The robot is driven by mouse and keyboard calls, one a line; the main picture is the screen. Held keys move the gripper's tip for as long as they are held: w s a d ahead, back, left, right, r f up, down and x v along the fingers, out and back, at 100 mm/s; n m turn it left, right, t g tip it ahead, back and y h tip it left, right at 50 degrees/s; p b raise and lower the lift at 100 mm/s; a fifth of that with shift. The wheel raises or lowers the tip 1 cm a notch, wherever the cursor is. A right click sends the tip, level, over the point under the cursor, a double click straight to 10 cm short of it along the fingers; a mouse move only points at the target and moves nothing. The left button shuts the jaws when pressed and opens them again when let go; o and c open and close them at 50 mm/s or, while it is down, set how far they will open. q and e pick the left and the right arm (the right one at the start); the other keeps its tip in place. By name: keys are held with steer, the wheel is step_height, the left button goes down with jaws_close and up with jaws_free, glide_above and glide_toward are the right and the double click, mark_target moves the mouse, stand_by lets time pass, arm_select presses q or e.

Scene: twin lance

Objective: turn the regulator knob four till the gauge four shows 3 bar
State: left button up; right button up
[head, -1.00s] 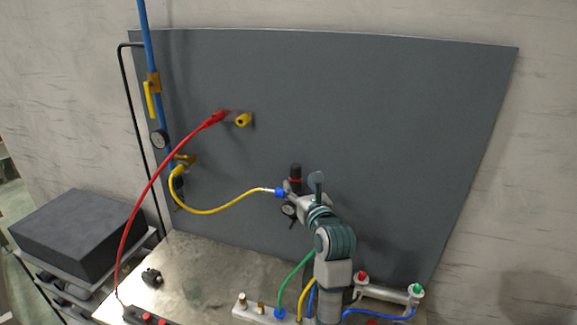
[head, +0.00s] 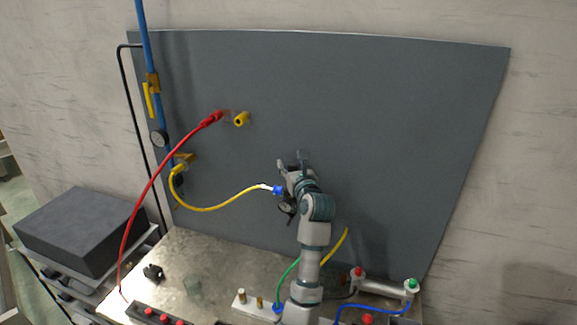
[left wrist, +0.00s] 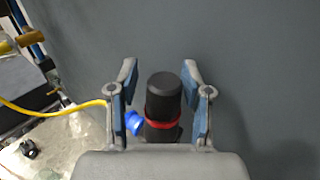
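The regulator knob (left wrist: 163,98) is a black upright cylinder with a red ring at its base. In the left wrist view it stands between the two fingers of my left gripper (left wrist: 160,70), with a gap on each side. The gripper is open. In the head view the left gripper (head: 292,162) is at the regulator and hides the knob. The small round gauge (head: 287,207) shows partly below the gripper, and its reading is too small to tell. A blue fitting (head: 278,190) with a yellow hose joins the regulator from the left. My right gripper is not in view.
The grey panel (head: 400,130) stands behind. A yellow hose (head: 215,209) and a red hose (head: 145,195) hang at the left. Fittings with red and green caps (head: 411,284) stand on the bench at the front right. The panel right of the arm is clear.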

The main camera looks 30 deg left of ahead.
arm_select(q)
steer(key=shift+s+d+r, duration=0.1)
steer(key=shift+d+r, duration=0.1)
steer(key=shift+d, duration=0.3)
steer(key=shift+d+r, duration=0.15)
steer(key=shift+d, duration=0.35)
jaws_close()
steer(key=shift+s+a+t, duration=0.1)
steer(key=shift+a+t, duration=0.2)
steer(key=shift+a, duration=0.15)
steer(key=shift+a+m+h+p, duration=0.1)
steer(key=shift+m+h+p, duration=0.2)
steer(key=shift+p, duration=0.15)
steer(key=shift+o, duration=1.6)
jaws_free()
steer(key=shift+w+f, duration=0.1)
steer(key=shift+w, duration=0.1)
steer(key=shift+o, duration=0.4)
steer(key=shift+w+f, duration=0.1)
steer(key=shift+f, duration=0.05)
steer(key=shift+s+d, duration=0.2)
steer(key=shift+s, duration=0.15)
steer(key=v, duration=1.1)
